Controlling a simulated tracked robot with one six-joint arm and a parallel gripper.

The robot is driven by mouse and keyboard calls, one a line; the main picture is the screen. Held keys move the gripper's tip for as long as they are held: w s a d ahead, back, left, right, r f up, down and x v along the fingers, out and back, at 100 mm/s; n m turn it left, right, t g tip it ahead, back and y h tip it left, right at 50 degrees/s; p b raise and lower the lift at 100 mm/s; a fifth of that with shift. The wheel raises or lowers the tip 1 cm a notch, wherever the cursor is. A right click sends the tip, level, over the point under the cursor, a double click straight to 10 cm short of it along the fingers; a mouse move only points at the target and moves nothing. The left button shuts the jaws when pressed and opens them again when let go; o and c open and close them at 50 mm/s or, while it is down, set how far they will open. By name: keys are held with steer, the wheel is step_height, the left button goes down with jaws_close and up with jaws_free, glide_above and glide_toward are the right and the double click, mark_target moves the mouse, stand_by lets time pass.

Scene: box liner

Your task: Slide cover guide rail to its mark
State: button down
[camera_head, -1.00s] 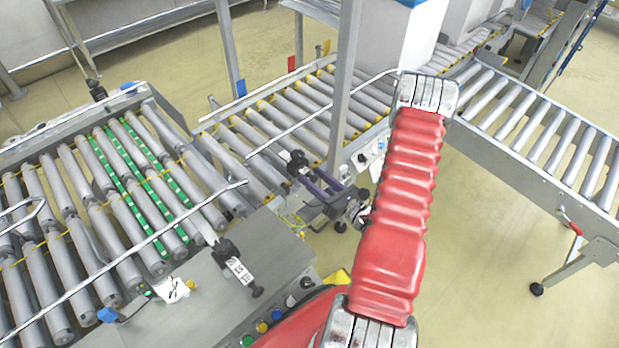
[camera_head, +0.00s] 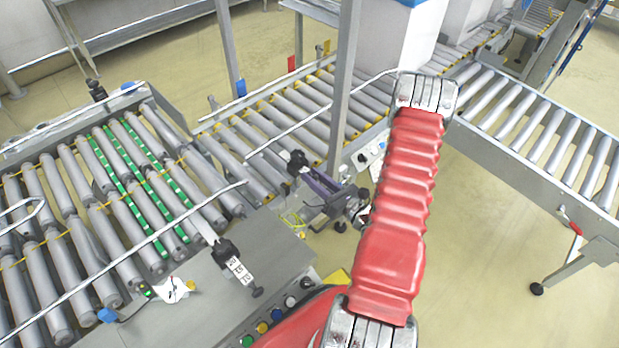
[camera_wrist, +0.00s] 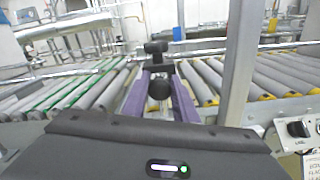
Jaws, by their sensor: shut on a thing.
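A thin metal guide rail (camera_head: 345,99) runs diagonally above the rollers of the middle conveyor. A black clamp with a knob (camera_head: 297,160) sits near its lower end. My gripper (camera_head: 316,180), with purple fingers, reaches this clamp from the near side. In the wrist view, the fingers (camera_wrist: 160,97) are shut on a round black knob (camera_wrist: 158,87), below the black clamp head (camera_wrist: 157,48). A second rail (camera_head: 150,240) crosses the left conveyor; its black clamp (camera_head: 224,250) carries a white number label (camera_head: 240,270). I cannot make out a mark at the gripped clamp.
A grey post (camera_head: 344,90) stands close to the right of the gripped clamp. The left roller conveyor (camera_head: 95,200) has green-striped rollers. Buttons line the panel (camera_head: 275,325) in front. Another conveyor (camera_head: 540,125) extends right; open floor lies between.

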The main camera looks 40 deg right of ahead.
steer(key=shift+a, duration=0.1)
steer(key=s, duration=0.6)
steer(key=shift+d, duration=0.3)
steer(key=c, duration=1.4)
jaws_free()
steer(key=shift+c, duration=0.2)
steer(key=shift+d, duration=0.1)
steer(key=shift+s, duration=0.1)
steer(key=s+d, duration=0.1)
steer(key=s, duration=1.2)
steer(key=shift+s+d, duration=0.2)
steer(key=shift+d, duration=0.2)
